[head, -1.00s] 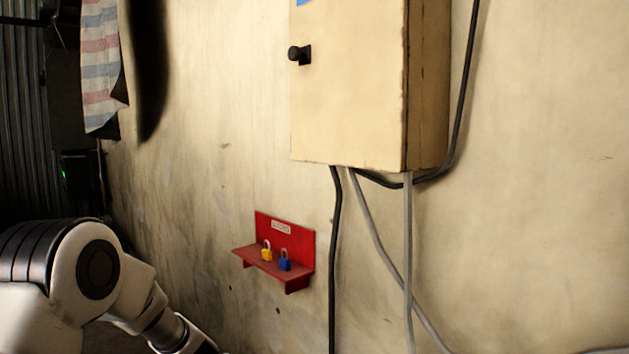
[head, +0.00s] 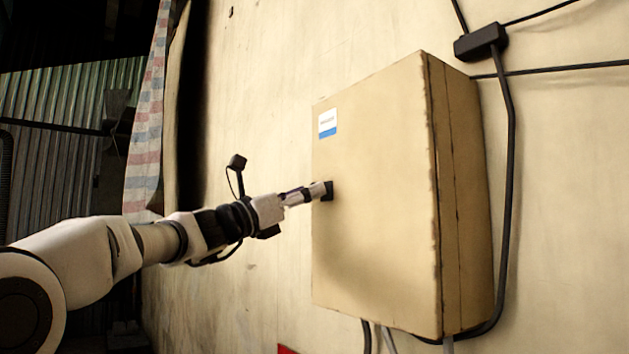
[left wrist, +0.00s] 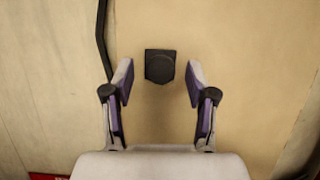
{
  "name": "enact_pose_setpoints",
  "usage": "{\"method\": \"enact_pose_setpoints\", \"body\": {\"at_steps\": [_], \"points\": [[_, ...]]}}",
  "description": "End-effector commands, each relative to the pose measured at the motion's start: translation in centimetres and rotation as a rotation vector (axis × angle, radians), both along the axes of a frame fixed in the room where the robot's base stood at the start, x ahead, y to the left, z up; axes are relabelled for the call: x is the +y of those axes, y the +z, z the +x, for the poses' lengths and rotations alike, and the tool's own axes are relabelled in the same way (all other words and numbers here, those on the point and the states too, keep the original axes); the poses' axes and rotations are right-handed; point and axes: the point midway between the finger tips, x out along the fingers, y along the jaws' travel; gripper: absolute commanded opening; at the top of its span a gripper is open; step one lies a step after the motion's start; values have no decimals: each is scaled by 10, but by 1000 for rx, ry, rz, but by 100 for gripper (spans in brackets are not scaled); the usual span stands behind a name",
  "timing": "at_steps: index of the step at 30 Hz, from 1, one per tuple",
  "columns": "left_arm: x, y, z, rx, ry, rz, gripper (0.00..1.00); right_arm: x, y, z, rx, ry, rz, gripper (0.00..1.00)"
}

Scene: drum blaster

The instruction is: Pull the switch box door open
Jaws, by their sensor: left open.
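The switch box (head: 375,200) is a beige metal box on the wall, and its door looks shut. Its black knob (left wrist: 160,66) shows in the left wrist view, between and just beyond my fingertips. In the head view the knob (head: 328,190) is partly hidden behind my left gripper (head: 318,191). My left gripper also shows in the left wrist view (left wrist: 158,80), with its two purple-padded fingers spread on either side of the knob and a gap on both sides. It holds nothing. My right gripper is not in view.
A black cable (head: 508,150) runs down the wall right of the box from a black junction piece (head: 481,42). More cables leave the box's underside. A red shelf edge (head: 287,349) shows low down. A striped cloth (head: 146,130) hangs at the left.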

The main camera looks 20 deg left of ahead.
Motion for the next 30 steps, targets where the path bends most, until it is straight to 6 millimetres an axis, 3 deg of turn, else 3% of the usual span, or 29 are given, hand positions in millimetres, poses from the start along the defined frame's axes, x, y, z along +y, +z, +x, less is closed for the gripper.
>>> {"method": "enact_pose_setpoints", "body": {"at_steps": [1, 3, 12, 17, 30], "points": [[-5, 8, 7, 2, 0, 1, 57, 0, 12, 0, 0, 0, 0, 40], [-10, 10, 13, 1, 0, 2, 57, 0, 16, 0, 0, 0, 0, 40], [-13, 7, 17, 1, 1, 2, 57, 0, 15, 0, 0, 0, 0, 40], [-13, 7, 17, 1, 1, 2, 0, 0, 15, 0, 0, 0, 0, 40], [-10, 7, 24, 2, 30, 2, 0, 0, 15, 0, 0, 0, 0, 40]]}}
